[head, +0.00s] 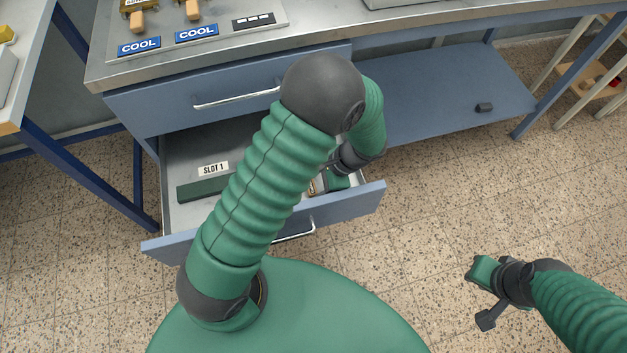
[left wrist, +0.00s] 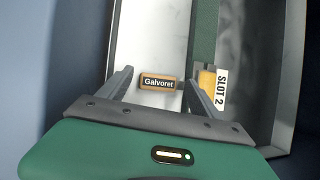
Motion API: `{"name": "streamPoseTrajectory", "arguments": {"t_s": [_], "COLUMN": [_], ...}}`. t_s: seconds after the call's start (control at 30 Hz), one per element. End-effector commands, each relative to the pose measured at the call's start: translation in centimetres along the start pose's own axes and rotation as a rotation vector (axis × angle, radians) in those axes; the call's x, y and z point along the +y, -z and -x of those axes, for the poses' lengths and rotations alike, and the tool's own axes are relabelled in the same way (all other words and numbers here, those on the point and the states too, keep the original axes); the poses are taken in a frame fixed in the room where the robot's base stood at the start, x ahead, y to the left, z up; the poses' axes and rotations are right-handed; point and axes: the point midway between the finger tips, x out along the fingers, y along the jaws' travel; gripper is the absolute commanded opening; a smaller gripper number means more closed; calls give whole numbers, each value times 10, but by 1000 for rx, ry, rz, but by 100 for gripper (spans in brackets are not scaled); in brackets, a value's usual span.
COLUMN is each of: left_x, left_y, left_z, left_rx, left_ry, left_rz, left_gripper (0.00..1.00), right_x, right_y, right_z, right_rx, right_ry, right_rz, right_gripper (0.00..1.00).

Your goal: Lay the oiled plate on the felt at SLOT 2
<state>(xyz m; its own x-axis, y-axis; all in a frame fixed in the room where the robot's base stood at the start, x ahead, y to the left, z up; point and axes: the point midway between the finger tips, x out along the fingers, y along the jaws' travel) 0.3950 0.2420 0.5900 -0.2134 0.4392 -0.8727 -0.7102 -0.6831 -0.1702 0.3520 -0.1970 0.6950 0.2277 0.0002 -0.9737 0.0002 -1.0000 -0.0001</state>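The plate, a brass-coloured block (left wrist: 207,78) with a wooden handle labelled Galvoret (left wrist: 158,83), is in the open drawer in the left wrist view. Its brass end lies at the dark green felt strip (left wrist: 203,35), beside the SLOT 2 label (left wrist: 220,90). My left gripper (left wrist: 157,76) is open, with a finger on each side of the handle and gaps between. One finger partly covers the brass end. In the head view my left arm hides most of this spot.
The drawer (head: 345,205) is pulled out under the bench. The SLOT 1 label (head: 213,169) stands by another felt strip (head: 205,187) at its left. Handled tools (head: 192,10) stand above COOL labels (head: 197,33) on the bench top. A lower shelf (head: 440,95) is mostly clear.

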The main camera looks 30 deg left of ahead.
Motion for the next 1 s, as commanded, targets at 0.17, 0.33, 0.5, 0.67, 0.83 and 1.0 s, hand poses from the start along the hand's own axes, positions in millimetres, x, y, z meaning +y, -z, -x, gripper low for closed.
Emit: {"name": "streamPoseTrajectory", "arguments": {"t_s": [0.17, 0.33, 0.5, 0.67, 0.83, 1.0], "left_x": [0, 0, -1, -1, 0, 0], "left_y": [0, 0, 0, -1, 0, 1], "left_z": [0, 1, 26, 73, 122, 156], "left_rx": [0, 0, 4, 4, 4, 2], "left_ry": [0, -1, 1, 2, 1, 0], "left_rz": [-1, -1, 0, -1, -2, -2], "left_gripper": [81, 81, 81, 81, 81, 81], "right_x": [0, 0, 0, 0, 0, 0], "right_y": [0, 0, 3, 7, 10, 12], "right_z": [0, 0, 12, 28, 43, 52], "right_rx": [0, 0, 0, 0, 0, 0], "right_ry": [0, 0, 0, 0, 0, 0], "right_rz": [0, 0, 0, 0, 0, 0], "right_gripper": [20, 20, 20, 20, 20, 20]}}
